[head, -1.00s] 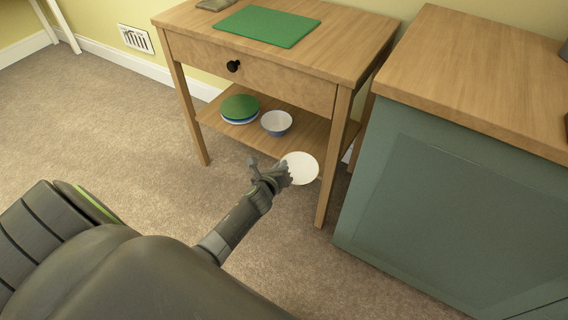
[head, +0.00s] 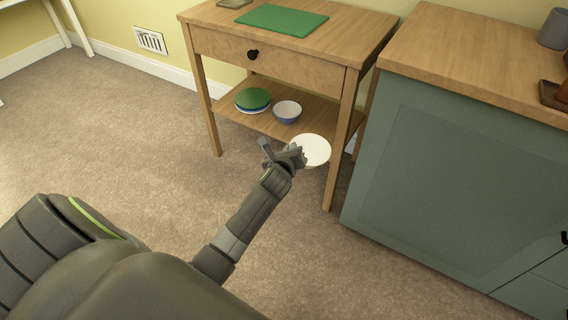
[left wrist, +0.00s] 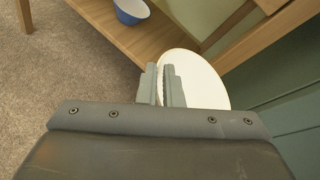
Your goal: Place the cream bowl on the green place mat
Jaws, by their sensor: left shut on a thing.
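The cream bowl (head: 314,150) is held in front of the side table's lower shelf. My left gripper (head: 297,154) is shut on its left rim. In the left wrist view the cream bowl (left wrist: 196,80) shows between and beyond the two fingers (left wrist: 164,86), and the gripper hides part of it. The green place mat (head: 282,19) lies flat on top of the wooden side table, above and behind the bowl, with nothing on it. My right gripper is not in view.
The side table (head: 340,50) has a drawer with a black knob (head: 253,55). Its lower shelf (head: 262,122) holds stacked plates (head: 252,99) and a blue-and-white bowl (head: 287,112). A green cabinet (head: 450,180) stands close on the right. Carpet at left is clear.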

